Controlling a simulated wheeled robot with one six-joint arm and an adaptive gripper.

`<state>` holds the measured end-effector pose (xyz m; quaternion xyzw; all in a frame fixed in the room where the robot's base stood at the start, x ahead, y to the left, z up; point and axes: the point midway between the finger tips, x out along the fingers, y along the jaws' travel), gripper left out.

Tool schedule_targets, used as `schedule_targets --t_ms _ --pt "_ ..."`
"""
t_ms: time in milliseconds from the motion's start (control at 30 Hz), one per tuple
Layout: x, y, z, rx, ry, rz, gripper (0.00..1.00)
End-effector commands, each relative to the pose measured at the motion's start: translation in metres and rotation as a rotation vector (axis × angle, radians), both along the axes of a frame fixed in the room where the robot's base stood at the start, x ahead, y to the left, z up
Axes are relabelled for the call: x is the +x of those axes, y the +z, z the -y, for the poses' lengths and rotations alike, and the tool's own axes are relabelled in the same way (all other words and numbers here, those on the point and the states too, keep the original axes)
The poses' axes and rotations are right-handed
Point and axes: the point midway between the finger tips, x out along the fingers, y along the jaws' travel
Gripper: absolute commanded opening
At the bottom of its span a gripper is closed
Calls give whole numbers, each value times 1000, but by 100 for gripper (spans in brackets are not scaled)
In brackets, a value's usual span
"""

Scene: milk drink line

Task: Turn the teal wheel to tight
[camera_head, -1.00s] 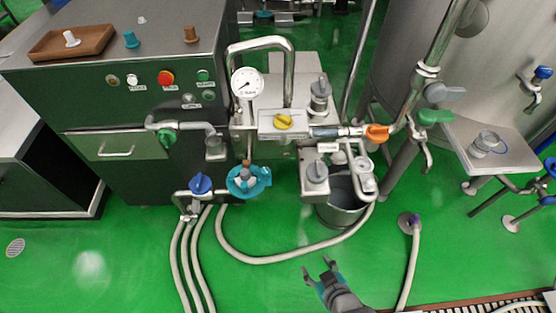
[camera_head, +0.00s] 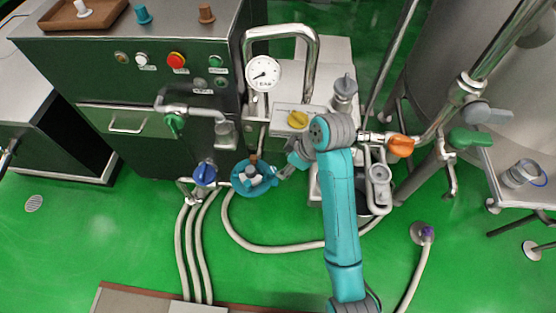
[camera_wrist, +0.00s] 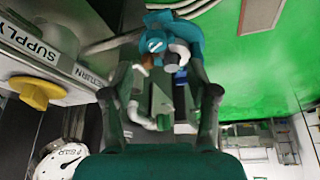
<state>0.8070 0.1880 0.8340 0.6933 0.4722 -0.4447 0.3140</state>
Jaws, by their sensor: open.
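The teal wheel (camera_head: 240,188) is a lobed handwheel at the lower end of the pipework, with a grey and brown centre, beside a blue-handled valve. In the wrist view the teal wheel (camera_wrist: 190,28) is at the top, ahead of the fingertips. My gripper (camera_head: 282,171) is open at the right side of the wheel in the head view, pointing toward it. In the wrist view the gripper (camera_wrist: 162,68) has its two fingers spread with nothing held. I cannot tell whether a finger touches the wheel.
A blue valve (camera_head: 205,173) stands close left of the wheel. A pressure gauge (camera_head: 263,73) and yellow knob (camera_head: 298,119) are above; the yellow knob is also near the left finger in the wrist view (camera_wrist: 38,92). Pale hoses (camera_head: 262,246) run below. Green floor is open in front.

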Motion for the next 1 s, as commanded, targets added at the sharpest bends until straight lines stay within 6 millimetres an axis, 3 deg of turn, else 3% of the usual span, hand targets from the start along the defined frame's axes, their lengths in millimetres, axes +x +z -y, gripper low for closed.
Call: schedule_targets --t_ms 100,267,800,1000 --pt "5 16 -5 -14 50 -14 59" --pt "6 17 -8 -20 71 -24 59" --pt "15 -60 -38 -21 70 -26 59" --pt "17 -76 -44 -20 70 -25 59"
